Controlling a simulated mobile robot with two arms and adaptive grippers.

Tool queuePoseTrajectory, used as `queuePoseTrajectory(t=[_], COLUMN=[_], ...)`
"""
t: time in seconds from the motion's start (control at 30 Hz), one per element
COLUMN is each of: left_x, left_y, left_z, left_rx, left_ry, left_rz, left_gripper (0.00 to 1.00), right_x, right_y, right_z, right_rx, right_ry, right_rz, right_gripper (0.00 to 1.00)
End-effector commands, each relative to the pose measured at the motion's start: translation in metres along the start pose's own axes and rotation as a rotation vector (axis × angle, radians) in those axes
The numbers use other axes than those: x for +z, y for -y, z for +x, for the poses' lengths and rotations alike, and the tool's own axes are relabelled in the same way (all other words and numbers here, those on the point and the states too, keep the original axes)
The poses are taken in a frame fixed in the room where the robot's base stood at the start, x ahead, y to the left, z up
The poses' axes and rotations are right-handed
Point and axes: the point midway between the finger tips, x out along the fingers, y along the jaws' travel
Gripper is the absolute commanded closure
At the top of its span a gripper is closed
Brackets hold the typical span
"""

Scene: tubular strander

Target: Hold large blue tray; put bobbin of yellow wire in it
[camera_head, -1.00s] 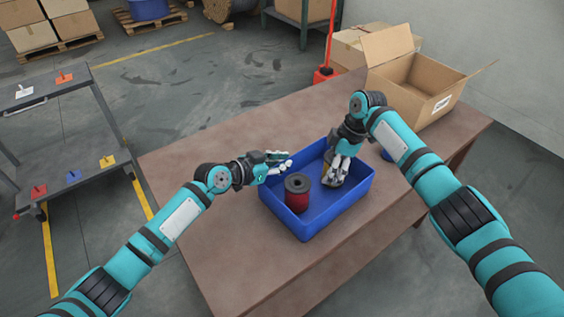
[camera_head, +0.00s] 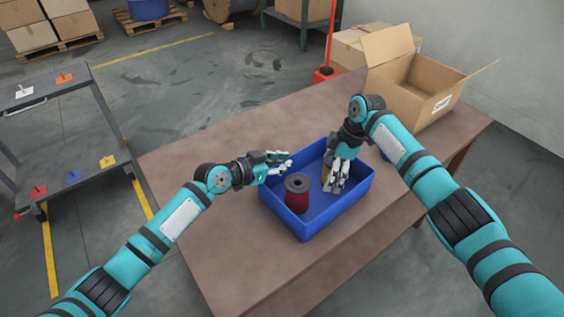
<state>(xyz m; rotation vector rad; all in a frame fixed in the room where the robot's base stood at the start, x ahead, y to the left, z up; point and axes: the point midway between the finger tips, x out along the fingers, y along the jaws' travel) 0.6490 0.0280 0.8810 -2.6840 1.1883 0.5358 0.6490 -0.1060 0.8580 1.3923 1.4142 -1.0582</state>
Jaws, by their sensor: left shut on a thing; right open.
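The large blue tray (camera_head: 318,222) stands on the brown table. My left gripper (camera_head: 284,163) is shut on the tray's left rim. A bobbin of dark red wire (camera_head: 297,195) stands upright in the tray, left of its middle. The bobbin of yellow wire (camera_head: 326,174) is in the tray towards the back right, mostly hidden behind my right gripper (camera_head: 335,186). My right gripper is open, with its fingers pointing down inside the tray beside the yellow bobbin. I cannot tell whether the fingers touch it.
An open cardboard box (camera_head: 418,88) stands at the table's back right. The brown table (camera_head: 208,168) is clear left of the tray. A grey cart (camera_head: 72,135) with small coloured items stands at the left.

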Motion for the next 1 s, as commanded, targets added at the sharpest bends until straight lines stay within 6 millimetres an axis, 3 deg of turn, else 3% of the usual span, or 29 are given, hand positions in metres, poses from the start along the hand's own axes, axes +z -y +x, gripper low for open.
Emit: queuePoseTrajectory(t=[0.23,0.7,1.0], left_x=[0.0,0.0,0.0], left_y=[0.0,0.0,0.0], left_z=[0.0,0.0,0.0], left_rx=[0.0,0.0,0.0], left_ry=[0.0,0.0,0.0], left_rz=[0.0,0.0,0.0], left_gripper=[1.0,1.0,1.0], right_x=[0.0,0.001,0.0], right_y=[0.0,-0.001,-0.001], right_z=[-0.009,-0.1,-0.12], right_rx=[0.0,0.001,-0.001], right_ry=[0.0,0.0,0.0], right_rz=[0.0,0.001,0.0], right_gripper=[0.02,0.02,0.02])
